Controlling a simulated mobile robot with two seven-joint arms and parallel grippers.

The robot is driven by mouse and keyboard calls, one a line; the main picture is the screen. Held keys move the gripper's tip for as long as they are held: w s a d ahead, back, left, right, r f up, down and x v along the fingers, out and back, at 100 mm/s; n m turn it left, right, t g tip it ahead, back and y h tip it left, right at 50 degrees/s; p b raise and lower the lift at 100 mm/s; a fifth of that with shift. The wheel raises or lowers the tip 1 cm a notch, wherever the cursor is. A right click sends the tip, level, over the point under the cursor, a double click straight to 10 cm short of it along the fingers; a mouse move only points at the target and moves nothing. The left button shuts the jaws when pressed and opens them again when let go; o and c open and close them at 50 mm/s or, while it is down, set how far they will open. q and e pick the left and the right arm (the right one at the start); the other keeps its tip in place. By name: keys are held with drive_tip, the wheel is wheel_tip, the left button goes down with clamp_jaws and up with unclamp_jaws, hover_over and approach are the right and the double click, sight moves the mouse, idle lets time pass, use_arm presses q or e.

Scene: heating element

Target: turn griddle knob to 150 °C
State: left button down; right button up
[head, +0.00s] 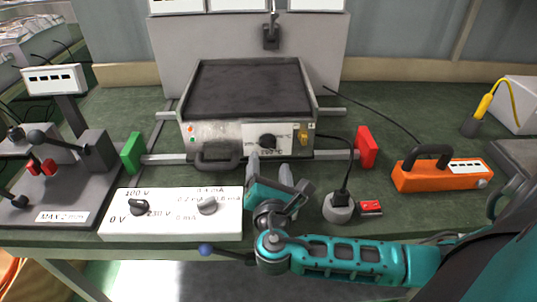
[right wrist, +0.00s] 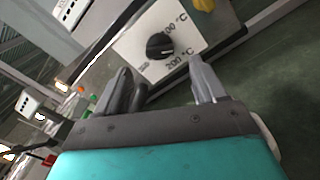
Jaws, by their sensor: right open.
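The griddle (head: 250,88) has a dark flat plate and a metal front. Its black round knob (head: 267,141) sits on a white scale panel. In the right wrist view the knob (right wrist: 160,46) lies between "100 °C" and "200 °C" labels; its exact setting is too small to read. My right gripper (head: 270,168) is in front of and below the knob, open and empty. In the right wrist view its two grey fingers (right wrist: 163,78) are spread, with the knob beyond the gap between them and not touched. My left gripper is not in view.
A black handle (head: 217,158) juts from the griddle front, left of the knob. A white control box (head: 170,226) with two dials stands front left. A grey socket (head: 338,208) with a plugged cable is right of my gripper. An orange box (head: 440,174) stands further right.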

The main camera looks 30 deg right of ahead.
drive_tip(key=v, duration=0.7)
drive_tip(key=shift+a, duration=0.15)
drive_tip(key=shift+s, duration=0.15)
